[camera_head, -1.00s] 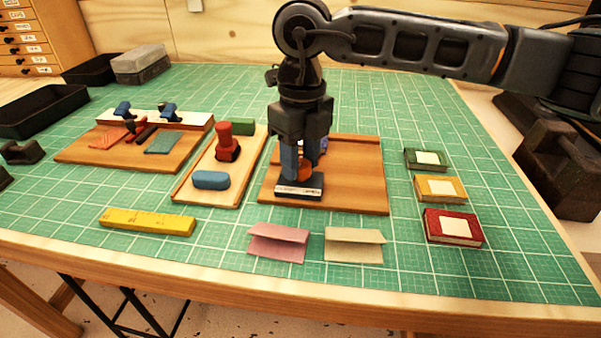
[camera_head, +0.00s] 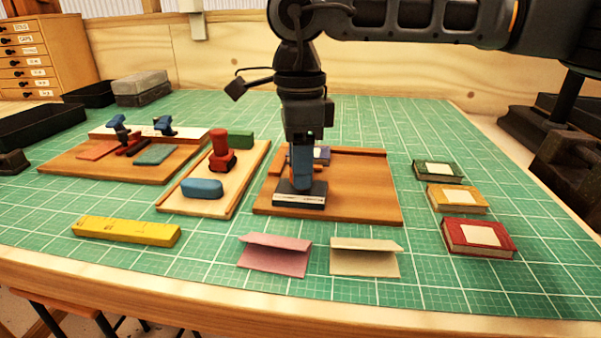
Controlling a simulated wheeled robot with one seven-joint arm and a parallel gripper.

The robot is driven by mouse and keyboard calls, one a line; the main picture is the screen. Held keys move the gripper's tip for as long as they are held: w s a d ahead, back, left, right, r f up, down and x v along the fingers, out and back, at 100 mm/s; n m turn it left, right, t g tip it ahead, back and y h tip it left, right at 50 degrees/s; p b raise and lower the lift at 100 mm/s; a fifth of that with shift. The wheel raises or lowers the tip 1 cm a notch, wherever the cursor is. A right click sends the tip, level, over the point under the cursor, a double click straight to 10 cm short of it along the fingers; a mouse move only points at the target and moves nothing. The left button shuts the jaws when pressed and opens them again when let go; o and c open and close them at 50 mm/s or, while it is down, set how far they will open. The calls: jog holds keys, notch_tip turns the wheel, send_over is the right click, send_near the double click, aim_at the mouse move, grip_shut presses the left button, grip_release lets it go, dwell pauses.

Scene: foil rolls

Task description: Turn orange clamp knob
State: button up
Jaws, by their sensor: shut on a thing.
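My gripper (camera_head: 302,178) points straight down over the middle wooden board (camera_head: 360,185). The black block sits at the left front part of the board, and the fingers appear lined up one behind the other.
A light tray with a red stamp (camera_head: 221,152) and blue block (camera_head: 202,188) lies left. Folded pink (camera_head: 275,254) and cream (camera_head: 365,256) cards lie in front. A yellow bar (camera_head: 126,231) lies front left.

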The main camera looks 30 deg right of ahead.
jog(key=shift+n+b, duration=0.55)
jog(key=shift+n, duration=1.05)
jog(key=o, duration=1.1)
jog(key=shift+c, duration=0.2)
jog(key=shift+w+r, duration=0.1)
jog(key=shift+r, duration=3.8)
